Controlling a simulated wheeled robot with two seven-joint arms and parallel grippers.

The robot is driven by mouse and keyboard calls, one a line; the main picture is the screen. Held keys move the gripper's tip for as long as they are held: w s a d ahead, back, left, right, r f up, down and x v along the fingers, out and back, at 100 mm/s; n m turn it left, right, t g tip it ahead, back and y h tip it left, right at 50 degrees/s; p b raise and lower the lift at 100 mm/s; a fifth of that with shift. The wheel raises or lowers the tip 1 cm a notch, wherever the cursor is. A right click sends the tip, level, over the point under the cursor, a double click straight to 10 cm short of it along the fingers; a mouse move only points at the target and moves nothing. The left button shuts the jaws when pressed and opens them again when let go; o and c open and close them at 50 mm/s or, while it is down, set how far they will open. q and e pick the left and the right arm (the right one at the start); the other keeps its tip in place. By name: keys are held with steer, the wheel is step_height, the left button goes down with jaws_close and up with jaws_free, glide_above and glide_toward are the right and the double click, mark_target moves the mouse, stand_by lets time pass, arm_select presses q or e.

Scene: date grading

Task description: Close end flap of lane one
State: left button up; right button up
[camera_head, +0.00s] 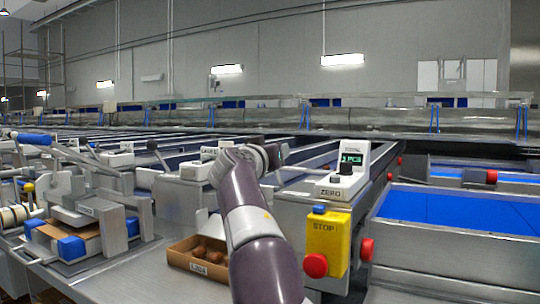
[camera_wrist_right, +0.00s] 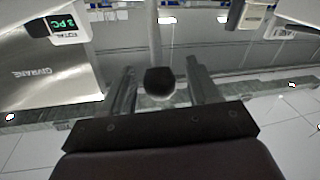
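My right arm reaches forward from the bottom middle of the head view, and its gripper is mostly hidden behind its own wrist. In the right wrist view my right gripper (camera_wrist_right: 160,76) is open. Its two fingers stand on either side of a black ball knob (camera_wrist_right: 159,84) on a metal rod, with a visible gap on each side. Another black knob on a lever (camera_head: 152,145) shows at the left in the head view. I cannot make out the end flap itself or whether it is open. My left gripper is not in view.
A yellow stop box (camera_head: 327,240) with a red button stands right of my arm, below a counter display (camera_head: 351,158). A cardboard tray of dates (camera_head: 184,258) lies left of the arm. A blue-lined bin (camera_head: 455,207) is at right.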

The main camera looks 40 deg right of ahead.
steer(key=shift+f, duration=0.1)
steer(key=shift+s+a+f, duration=0.1)
steer(key=shift+s+a, duration=0.05)
steer(key=shift+a, duration=0.15)
steer(key=b+v, duration=0.3)
steer(key=v, duration=0.9)
